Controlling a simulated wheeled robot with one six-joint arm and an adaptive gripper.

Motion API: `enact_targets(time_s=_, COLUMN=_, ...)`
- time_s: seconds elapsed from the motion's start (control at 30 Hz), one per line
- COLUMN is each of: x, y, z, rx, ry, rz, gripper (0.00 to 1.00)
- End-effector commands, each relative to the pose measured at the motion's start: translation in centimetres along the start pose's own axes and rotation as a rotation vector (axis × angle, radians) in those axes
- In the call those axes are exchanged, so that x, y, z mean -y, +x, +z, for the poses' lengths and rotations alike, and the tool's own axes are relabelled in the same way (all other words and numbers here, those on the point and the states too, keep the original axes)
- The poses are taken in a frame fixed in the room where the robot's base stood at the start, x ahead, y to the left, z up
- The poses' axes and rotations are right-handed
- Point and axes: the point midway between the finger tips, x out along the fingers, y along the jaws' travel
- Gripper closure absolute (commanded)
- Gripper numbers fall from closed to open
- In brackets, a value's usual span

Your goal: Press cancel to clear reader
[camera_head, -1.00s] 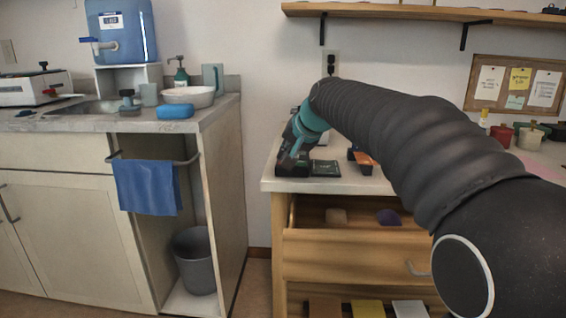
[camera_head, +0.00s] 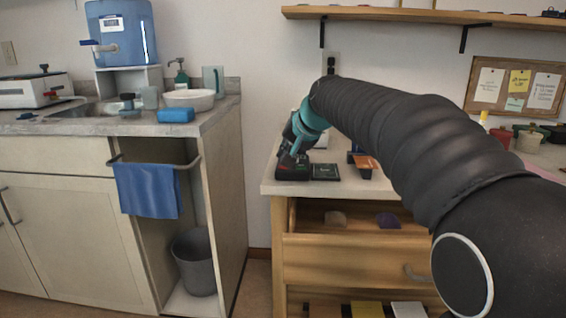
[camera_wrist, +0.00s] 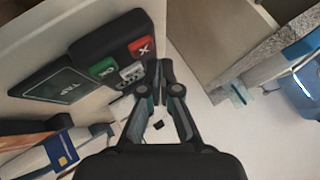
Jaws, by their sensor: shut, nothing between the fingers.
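A dark card reader (camera_wrist: 112,45) shows in the wrist view, with a red button marked X (camera_wrist: 142,47) and a green button marked OK (camera_wrist: 103,67). A dark pad marked TAP (camera_wrist: 62,86) adjoins it. My gripper (camera_wrist: 160,68) is shut and empty, its fingertips just beside the red button in the picture. I cannot tell whether they touch the reader. In the head view the reader (camera_head: 292,173) and pad (camera_head: 325,172) are near the left front of the worktop, with my gripper (camera_head: 291,156) low over the reader, partly hiding it.
An orange-topped item (camera_head: 366,163) lies right of the pad. Below the worktop (camera_head: 350,188) a drawer (camera_head: 350,256) stands open. A sink counter (camera_head: 205,115) is to the left across a gap, with a blue towel (camera_head: 147,188) and grey bin (camera_head: 195,262).

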Motion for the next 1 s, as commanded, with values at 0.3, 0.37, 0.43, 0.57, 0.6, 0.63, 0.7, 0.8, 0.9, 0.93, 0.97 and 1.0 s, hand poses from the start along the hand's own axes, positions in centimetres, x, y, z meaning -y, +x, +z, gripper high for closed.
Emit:
enact_targets(time_s=0.3, x=0.1, y=-0.1, z=-0.1, rx=-0.001, ry=0.0, rz=0.0, gripper=1.0)
enact_targets(time_s=0.37, x=0.2, y=-0.3, z=-0.2, rx=-0.001, ry=0.0, rz=0.0, gripper=1.0)
enact_targets(time_s=0.43, x=0.5, y=-0.7, z=-0.5, rx=-0.001, ry=0.0, rz=0.0, gripper=1.0)
enact_targets(time_s=0.57, x=1.1, y=-1.5, z=-1.1, rx=-0.001, ry=0.0, rz=0.0, gripper=1.0)
enact_targets(time_s=0.6, x=1.3, y=-1.8, z=-1.3, rx=-0.001, ry=0.0, rz=0.0, gripper=1.0)
enact_targets(time_s=0.63, x=1.4, y=-1.9, z=-1.4, rx=-0.001, ry=0.0, rz=0.0, gripper=1.0)
enact_targets(time_s=0.7, x=1.7, y=-2.4, z=-1.7, rx=-0.001, ry=0.0, rz=-0.001, gripper=1.0)
enact_targets(time_s=0.8, x=2.1, y=-2.9, z=-2.2, rx=-0.002, ry=0.0, rz=-0.001, gripper=1.0)
enact_targets(time_s=0.9, x=2.5, y=-3.4, z=-2.5, rx=-0.002, ry=0.0, rz=-0.001, gripper=1.0)
enact_targets(time_s=0.93, x=2.6, y=-3.5, z=-2.6, rx=-0.002, ry=0.0, rz=-0.001, gripper=1.0)
enact_targets(time_s=0.97, x=2.6, y=-3.6, z=-2.6, rx=-0.001, ry=0.0, rz=-0.001, gripper=1.0)
enact_targets(time_s=1.0, x=2.6, y=-3.6, z=-2.6, rx=-0.001, ry=0.0, rz=-0.001, gripper=1.0)
